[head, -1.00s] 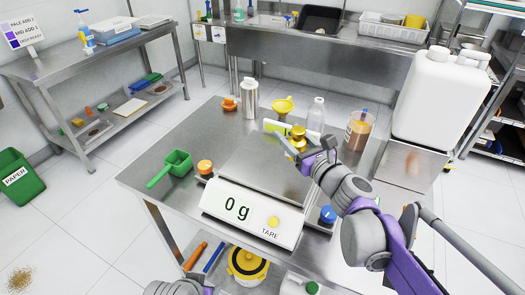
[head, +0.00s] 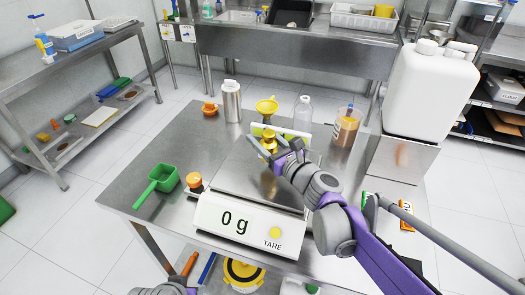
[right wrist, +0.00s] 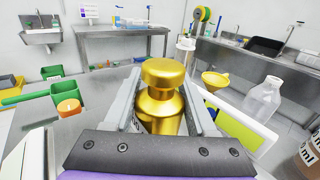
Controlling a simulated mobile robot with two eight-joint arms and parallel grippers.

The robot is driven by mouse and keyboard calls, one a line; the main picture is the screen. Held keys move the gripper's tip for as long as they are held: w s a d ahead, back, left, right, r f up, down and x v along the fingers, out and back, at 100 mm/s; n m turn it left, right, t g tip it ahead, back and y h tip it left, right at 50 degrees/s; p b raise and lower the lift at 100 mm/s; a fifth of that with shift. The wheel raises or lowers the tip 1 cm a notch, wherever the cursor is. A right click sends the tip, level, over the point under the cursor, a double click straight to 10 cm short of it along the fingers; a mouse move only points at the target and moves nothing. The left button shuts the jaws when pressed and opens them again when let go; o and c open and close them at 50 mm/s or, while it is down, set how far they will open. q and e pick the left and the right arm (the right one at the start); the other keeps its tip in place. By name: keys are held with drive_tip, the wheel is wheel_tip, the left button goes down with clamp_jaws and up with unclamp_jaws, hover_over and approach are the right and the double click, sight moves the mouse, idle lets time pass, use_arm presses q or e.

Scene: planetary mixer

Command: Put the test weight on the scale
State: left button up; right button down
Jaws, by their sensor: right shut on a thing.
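The brass test weight (head: 270,138) is a gold knobbed cylinder, held upright between the fingers of my right gripper (head: 270,153). The right wrist view shows the weight (right wrist: 163,95) close up between both fingers, its lower part hidden by the gripper body. In the head view the weight is over the back part of the scale's bare steel pan (head: 235,180). The gap beneath it is hard to judge. A bit of my left arm shows at the bottom edge; its gripper is out of view.
A green scoop (head: 162,182) and an orange-topped item (head: 194,182) are left of the scale. A steel bottle (head: 231,100), yellow funnel (head: 267,107), clear bottle (head: 303,113) and brown-filled beaker (head: 347,127) stand behind it. A large white canister (head: 430,85) is at right.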

drive_tip(key=shift+f, duration=1.95)
drive_tip(key=shift+b, duration=0.3)
drive_tip(key=shift+c, duration=1)
unclamp_jaws()
drive_tip(key=shift+f, duration=0.15)
drive_tip(key=shift+r, duration=0.25)
drive_tip(key=v, duration=1.2)
drive_tip(key=shift+f, duration=0.1)
